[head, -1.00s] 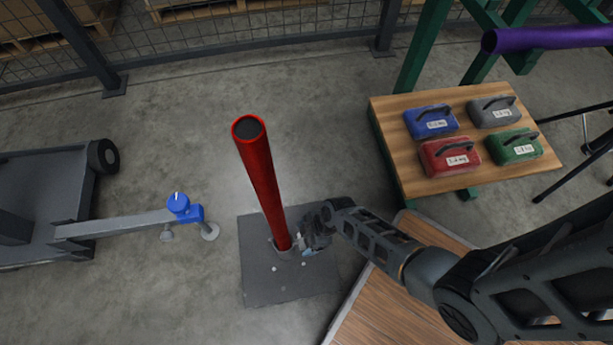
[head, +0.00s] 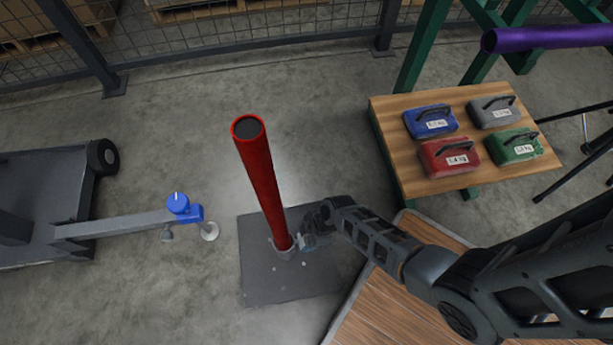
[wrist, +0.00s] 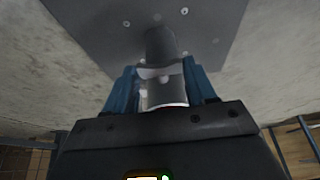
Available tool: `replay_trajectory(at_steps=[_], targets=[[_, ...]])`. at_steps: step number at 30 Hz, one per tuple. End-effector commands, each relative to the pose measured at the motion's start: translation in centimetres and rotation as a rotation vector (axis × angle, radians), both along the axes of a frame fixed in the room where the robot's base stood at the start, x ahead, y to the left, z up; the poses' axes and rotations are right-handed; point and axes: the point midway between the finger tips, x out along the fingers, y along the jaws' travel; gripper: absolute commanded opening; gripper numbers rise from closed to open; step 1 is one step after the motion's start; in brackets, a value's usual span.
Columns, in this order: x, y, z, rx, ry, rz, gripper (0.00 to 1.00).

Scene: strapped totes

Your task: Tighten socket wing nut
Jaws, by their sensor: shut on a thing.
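The red pole (head: 262,185) stands slightly tilted in the picture, its foot in a short grey socket (head: 284,252) on a dark floor plate (head: 262,285). My gripper (head: 304,243) is low at the right side of the socket, against the pole's foot. In the wrist view its two blue fingers (wrist: 159,72) are shut on a pale metal piece, which I take to be the wing nut (wrist: 156,73). The nut's wings are mostly hidden between the fingers. The dark socket and the plate (wrist: 85,22) show beyond the fingertips.
A blue-capped foot on a grey beam (head: 120,225) lies left of the plate. A wooden bench (head: 400,118) with several labelled weights stands at the right. A wooden platform (head: 380,310) lies below my arm. A mesh fence (head: 240,50) runs behind. The floor behind the pole is clear.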

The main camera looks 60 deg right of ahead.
Motion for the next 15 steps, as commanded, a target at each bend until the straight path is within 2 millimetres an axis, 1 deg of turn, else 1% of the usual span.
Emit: replay_trajectory(at_steps=[8,15], targets=[[0.42,-0.34,-0.21,0.092,0.092,0.001,0.25],[0.93,-0.79,-0.63,0.239,0.238,0.0,0.25]])
